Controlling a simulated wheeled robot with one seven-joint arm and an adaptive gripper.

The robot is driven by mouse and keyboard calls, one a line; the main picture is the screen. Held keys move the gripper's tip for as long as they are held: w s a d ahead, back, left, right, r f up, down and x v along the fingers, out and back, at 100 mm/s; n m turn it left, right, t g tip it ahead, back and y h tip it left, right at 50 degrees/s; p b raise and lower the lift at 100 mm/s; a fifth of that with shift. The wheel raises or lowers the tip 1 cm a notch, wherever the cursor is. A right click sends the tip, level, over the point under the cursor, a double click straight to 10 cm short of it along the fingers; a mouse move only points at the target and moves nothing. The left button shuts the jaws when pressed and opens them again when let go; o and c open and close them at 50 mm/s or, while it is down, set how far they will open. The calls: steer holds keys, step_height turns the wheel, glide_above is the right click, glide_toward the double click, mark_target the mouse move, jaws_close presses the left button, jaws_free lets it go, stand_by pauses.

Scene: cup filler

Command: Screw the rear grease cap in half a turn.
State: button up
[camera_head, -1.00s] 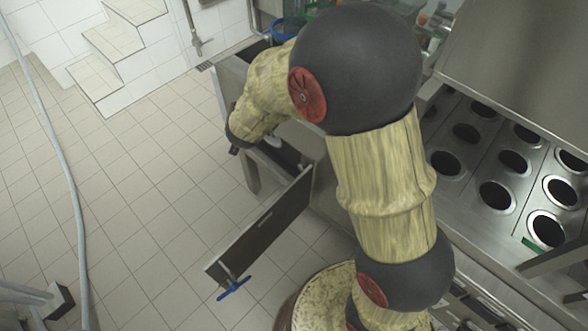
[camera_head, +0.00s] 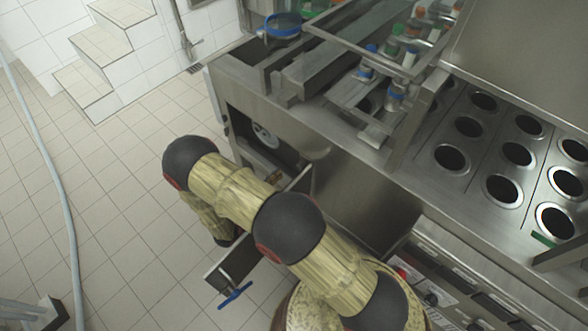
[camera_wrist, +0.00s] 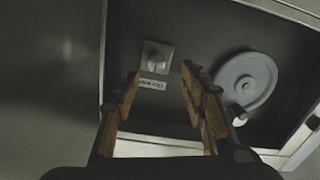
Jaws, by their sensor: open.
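In the wrist view my gripper (camera_wrist: 161,74) is open and empty, with its two orange-brown fingers apart. Beyond the fingers, a small grey square fitting with a raised middle (camera_wrist: 157,55) sits on the dark inner wall of a recess. A white label (camera_wrist: 153,84) is beside it; its print is too small to read surely. I cannot tell whether this fitting is the rear grease cap. No contact with the fingers shows. To the right is a round grey wheel (camera_wrist: 247,81) with a small knob. In the head view my gripper's fingers are hidden.
In the head view the recess (camera_head: 264,150) is open in the machine's side. Its door stands swung out, with a blue handle (camera_head: 235,294), close to my arm. The steel machine top with round holes (camera_head: 502,189) lies to the right.

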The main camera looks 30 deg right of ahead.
mark_target(298, 168)
steer(key=shift+s+b+x, duration=0.15)
steer(key=shift+b+x, duration=0.55)
steer(key=shift+x, duration=1.2)
steer(key=shift+s+b+x, duration=0.2)
steer(key=shift+b+x, duration=0.45)
steer(key=shift+x, duration=1.2)
steer(key=shift+d, duration=0.15)
steer(key=shift+c, duration=0.9)
jaws_close()
steer(key=shift+w+m, duration=0.1)
steer(key=shift+m, duration=0.2)
